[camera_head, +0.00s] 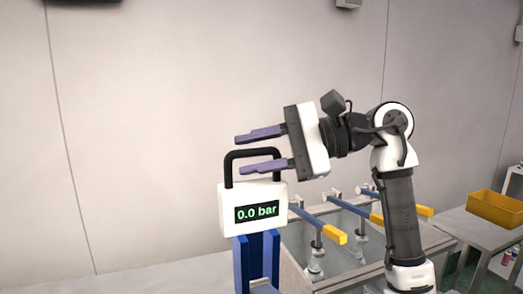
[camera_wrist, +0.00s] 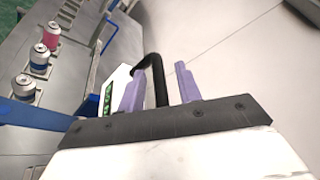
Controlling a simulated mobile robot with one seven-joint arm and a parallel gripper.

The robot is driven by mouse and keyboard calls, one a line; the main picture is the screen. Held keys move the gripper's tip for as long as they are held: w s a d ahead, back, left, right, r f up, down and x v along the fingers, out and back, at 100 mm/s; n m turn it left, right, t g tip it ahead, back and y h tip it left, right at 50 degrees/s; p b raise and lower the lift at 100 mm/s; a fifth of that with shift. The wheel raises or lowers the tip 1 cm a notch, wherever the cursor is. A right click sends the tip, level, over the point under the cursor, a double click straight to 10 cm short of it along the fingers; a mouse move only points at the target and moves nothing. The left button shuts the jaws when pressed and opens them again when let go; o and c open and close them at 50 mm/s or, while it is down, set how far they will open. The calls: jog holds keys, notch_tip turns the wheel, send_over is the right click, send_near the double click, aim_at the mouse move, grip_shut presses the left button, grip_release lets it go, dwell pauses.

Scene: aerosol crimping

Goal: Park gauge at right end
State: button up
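The gauge (camera_head: 232,222) is a white box with a green "0.0 bar" display and a black looped handle (camera_head: 227,170). It sits upright at the top of a blue stand (camera_head: 241,262). My gripper (camera_head: 242,154) is at the handle with its purple fingers apart, one above and one below the handle's top bar in the head view. In the wrist view the handle (camera_wrist: 158,78) shows between the spread fingers, with a gap to the right one. Part of the gauge's display (camera_wrist: 108,97) shows at left.
A metal tank (camera_head: 292,268) with blue, yellow-ended bars (camera_head: 334,235) lies right of the gauge. A yellow bin (camera_head: 495,209) stands on a bench at far right. In the wrist view, several cans, including a pink one (camera_wrist: 51,35), stand at left. The wall is behind.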

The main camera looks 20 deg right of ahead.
jog(key=b+v, duration=0.1)
jog(key=v, duration=1.2)
jog(key=shift+d+r, duration=0.15)
jog(key=shift+d, duration=0.2)
jog(key=shift+r, duration=0.1)
